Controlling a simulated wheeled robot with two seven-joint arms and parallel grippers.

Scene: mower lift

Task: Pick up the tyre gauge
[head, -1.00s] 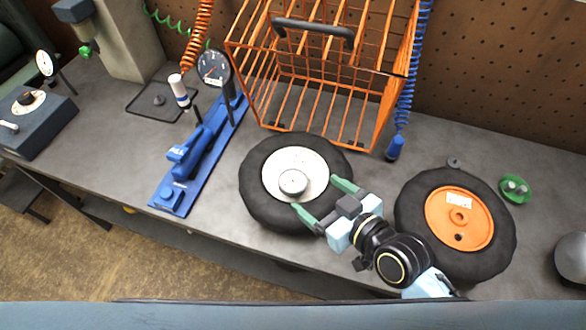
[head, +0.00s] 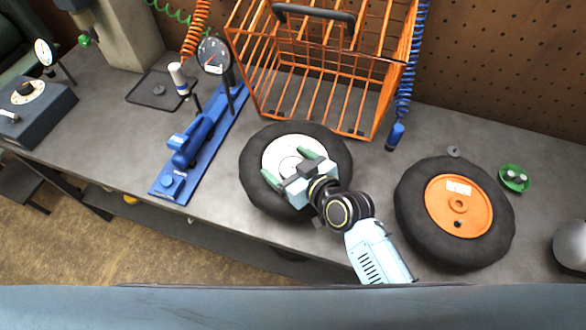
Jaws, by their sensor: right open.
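A small round silver-white piece (head: 289,164), which looks like the tyre gauge, lies on the pale hub of the left wheel (head: 256,151). My right gripper (head: 286,166) is open over that hub, with one green finger on each side of the round piece. The gripper body hides part of the piece and of the hub, and I cannot tell whether the fingers touch it. My left gripper is not in view.
A wheel with an orange hub (head: 459,206) lies to the right, near a green dish (head: 514,178). An orange wire basket (head: 318,88) stands behind. A blue fixture (head: 196,144) and a black dial gauge (head: 213,55) are at left.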

